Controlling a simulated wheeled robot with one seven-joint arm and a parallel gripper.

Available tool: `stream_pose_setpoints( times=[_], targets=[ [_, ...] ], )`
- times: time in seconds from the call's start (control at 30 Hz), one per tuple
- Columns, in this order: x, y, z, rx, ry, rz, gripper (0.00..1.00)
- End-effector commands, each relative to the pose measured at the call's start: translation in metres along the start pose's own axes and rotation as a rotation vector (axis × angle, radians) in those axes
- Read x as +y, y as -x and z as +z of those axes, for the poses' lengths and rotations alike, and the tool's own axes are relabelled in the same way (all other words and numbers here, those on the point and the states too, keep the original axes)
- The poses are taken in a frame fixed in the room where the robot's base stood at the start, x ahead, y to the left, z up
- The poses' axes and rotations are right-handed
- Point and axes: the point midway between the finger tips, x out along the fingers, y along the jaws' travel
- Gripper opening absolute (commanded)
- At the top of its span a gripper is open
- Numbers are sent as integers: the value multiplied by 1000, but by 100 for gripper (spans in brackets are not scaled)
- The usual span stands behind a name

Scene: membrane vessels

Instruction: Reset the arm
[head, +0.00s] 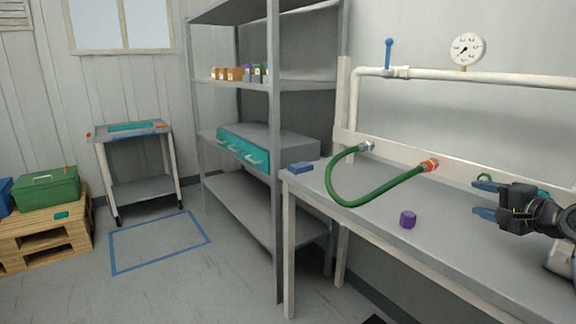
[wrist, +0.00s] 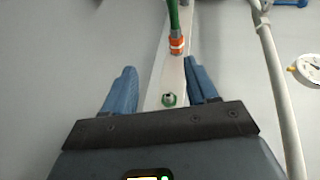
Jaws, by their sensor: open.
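My gripper (head: 484,198) is at the right of the head view, above the grey workbench (head: 450,232), with its blue fingers apart and nothing between them. In the wrist view the two blue fingers (wrist: 160,88) are spread, with a pale rail behind the gap. A green hose (head: 345,200) loops from a grey fitting on the rail to an orange connector (head: 429,165), left of my gripper and apart from it. The orange connector also shows in the wrist view (wrist: 176,44), beyond the fingertips.
A purple block (head: 408,220) and a blue block (head: 301,168) sit on the bench. A white pipe (head: 480,78) with a gauge (head: 466,49) runs along the wall. Grey shelving (head: 277,130) stands left of the bench.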

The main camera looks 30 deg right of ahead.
Motion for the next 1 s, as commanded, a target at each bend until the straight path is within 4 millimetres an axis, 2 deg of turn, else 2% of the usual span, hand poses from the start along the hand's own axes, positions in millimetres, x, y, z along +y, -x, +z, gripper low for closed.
stream_pose_setpoints(
  times=[0.27, 0.53, 0.67, 0.77, 0.87, 1.0],
  targets=[
    [12, -13, 41, -7, 16, -26, 58],
    [34, -22, 108, -9, 49, -55, 58],
    [54, -20, 159, -10, 79, -65, 58],
    [73, -11, 208, -7, 120, -66, 58],
    [94, 6, 253, -3, 175, -59, 58],
    [122, 42, 308, -3, 271, -39, 58]
  ],
)
